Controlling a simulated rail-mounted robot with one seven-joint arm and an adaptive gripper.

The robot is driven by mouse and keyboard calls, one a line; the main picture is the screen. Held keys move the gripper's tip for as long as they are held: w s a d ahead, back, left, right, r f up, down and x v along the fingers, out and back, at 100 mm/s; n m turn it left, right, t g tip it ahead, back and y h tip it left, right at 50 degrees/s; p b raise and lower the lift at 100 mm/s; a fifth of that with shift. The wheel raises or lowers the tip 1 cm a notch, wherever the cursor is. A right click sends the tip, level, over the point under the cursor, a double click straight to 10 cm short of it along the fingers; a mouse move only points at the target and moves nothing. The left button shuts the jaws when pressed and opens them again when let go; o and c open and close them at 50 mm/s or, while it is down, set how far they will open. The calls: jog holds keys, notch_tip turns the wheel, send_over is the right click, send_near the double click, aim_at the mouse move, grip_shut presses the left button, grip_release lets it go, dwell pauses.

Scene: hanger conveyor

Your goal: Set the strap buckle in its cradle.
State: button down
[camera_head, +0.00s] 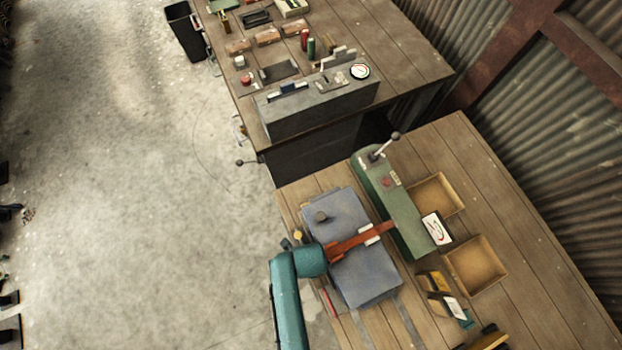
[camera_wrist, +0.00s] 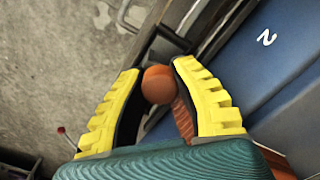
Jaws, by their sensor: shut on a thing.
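An orange-red strap (camera_head: 350,244) runs across the blue-grey block (camera_head: 350,277) from the green machine (camera_head: 396,206) toward my teal wrist. My gripper (camera_wrist: 158,82) has its yellow fingers closed around a rounded orange piece (camera_wrist: 159,86), which I take to be the strap buckle from its matching colour. Part of it is hidden between the fingers. In the head view my gripper (camera_head: 297,238) is mostly hidden by my wrist, at the left edge of the bench. Ribbed orange strap (camera_wrist: 184,118) shows by the right finger. I cannot tell which part is the cradle.
A lever with a ball (camera_head: 395,137) rises from the green machine. Two open trays (camera_head: 463,208) (camera_head: 505,280) lie on its right. A second bench (camera_head: 405,60) with a grey box (camera_head: 320,105) stands behind. Open floor is at left.

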jog(key=c, duration=0.9)
grip_release()
jog(key=shift+r, duration=0.1)
notch_tip(320, 180, up, 12)
jog(key=shift+f, duration=0.1)
jog(key=shift+d, duration=0.1)
